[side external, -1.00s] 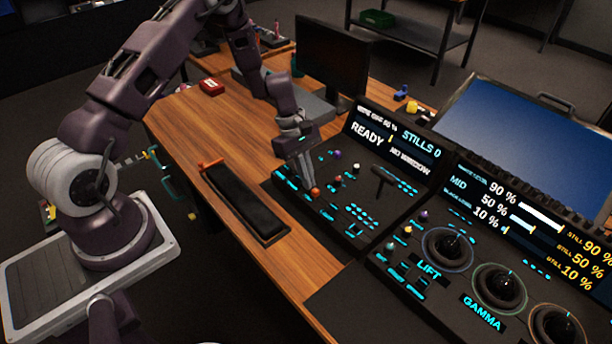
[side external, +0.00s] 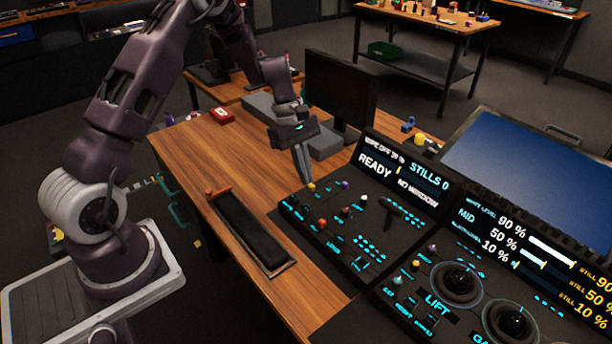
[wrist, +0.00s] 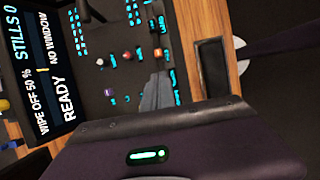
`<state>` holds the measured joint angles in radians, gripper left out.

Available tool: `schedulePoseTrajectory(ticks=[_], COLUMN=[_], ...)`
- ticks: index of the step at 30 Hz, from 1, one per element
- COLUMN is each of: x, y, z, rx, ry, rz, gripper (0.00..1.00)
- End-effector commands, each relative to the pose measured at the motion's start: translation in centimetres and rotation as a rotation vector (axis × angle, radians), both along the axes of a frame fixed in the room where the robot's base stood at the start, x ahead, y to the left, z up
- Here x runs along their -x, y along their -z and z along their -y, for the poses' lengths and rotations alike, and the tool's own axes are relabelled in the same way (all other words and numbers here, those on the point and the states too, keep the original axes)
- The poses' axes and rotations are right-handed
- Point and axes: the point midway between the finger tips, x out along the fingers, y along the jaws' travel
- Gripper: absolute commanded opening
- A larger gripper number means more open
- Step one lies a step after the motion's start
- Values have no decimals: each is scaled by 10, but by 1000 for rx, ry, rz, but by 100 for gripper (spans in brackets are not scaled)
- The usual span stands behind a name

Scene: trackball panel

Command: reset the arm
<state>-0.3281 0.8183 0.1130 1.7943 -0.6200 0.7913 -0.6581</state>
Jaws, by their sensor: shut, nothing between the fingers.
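My gripper (side external: 306,180) is shut and empty, its fingers together and pointing down. It is at the back left corner of the black control panel (side external: 330,243), just above or beside a yellow knob (side external: 311,187). I cannot tell whether the fingertips touch that knob. An orange-red knob (side external: 321,223) is in front of the fingers, apart from them. In the wrist view my fingers (wrist: 158,95) show over the panel's edge, with the knobs and lit keys beyond them. The panel's display (side external: 402,170) reads "READY", "STILLS 0" and "NO WINDOW".
A second panel (side external: 421,258) with trackballs is at the right, with a large blue screen (side external: 515,135) behind. A black monitor (side external: 340,90) stands behind my gripper. A black padded rest (side external: 250,230) lies at the left. The wooden table (side external: 190,145) is mostly clear there.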

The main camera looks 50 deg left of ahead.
Motion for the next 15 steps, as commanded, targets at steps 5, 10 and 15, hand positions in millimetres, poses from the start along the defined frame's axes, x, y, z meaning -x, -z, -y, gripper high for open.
schedulePoseTrajectory(ticks=[5,10,15], x=[17,95,191], y=[-84,-189,-235], z=[30,76,98], rx=[-64,-222,-436], ry=[241,698,1121], rz=[149,379,564], gripper=[0,0,0])
